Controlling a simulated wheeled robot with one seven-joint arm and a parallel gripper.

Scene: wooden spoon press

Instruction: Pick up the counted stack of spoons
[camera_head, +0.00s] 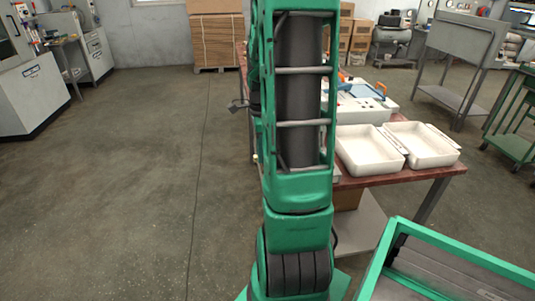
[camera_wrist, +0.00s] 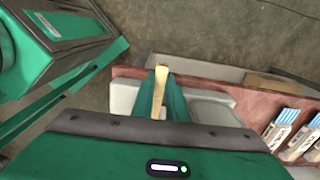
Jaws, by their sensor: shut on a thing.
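In the wrist view, my gripper (camera_wrist: 161,80) is shut on a narrow pale wooden piece (camera_wrist: 159,92), which looks like the stack of spoons seen end-on or along its edge. The piece stands between the two green fingers, and its top end shows. I cannot tell how many spoons are in it. Its lower part is hidden by my gripper's body. The held piece appears above the white trays at the table's edge. In the head view my arm hides the gripper and the spoons.
Two white trays, a left one (camera_head: 368,151) and a right one (camera_head: 420,145), sit on the reddish table (camera_head: 395,179). Packs with blue tops (camera_wrist: 282,127) lie at the right in the wrist view. A green-framed cart (camera_head: 450,247) stands at the near right. Floor at left is clear.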

